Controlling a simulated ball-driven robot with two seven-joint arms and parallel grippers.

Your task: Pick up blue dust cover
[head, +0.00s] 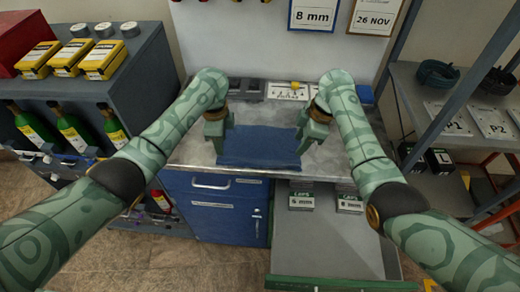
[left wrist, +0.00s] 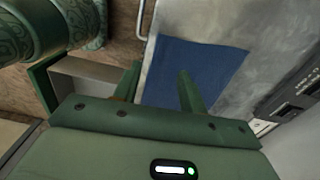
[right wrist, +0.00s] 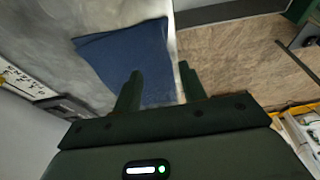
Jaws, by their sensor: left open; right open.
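The blue dust cover (head: 260,147) lies flat on the grey worktop, its near edge close to the front edge of the bench. My left gripper (head: 217,137) is at its left side and my right gripper (head: 308,133) at its right side. In the left wrist view the cover (left wrist: 205,66) lies beneath and beyond the open fingers (left wrist: 159,80). In the right wrist view the cover (right wrist: 125,55) reaches under one open finger (right wrist: 160,70). Both grippers are empty. Whether either finger pair touches the cloth, I cannot tell.
Below the worktop are a blue cabinet (head: 210,205) and an open grey drawer (head: 330,240) with small labelled boxes. Small panels (head: 287,91) stand at the back of the bench. Shelves with green bottles (head: 75,130) stand left; a rack with plates P1 and P2 (head: 450,120) stands right.

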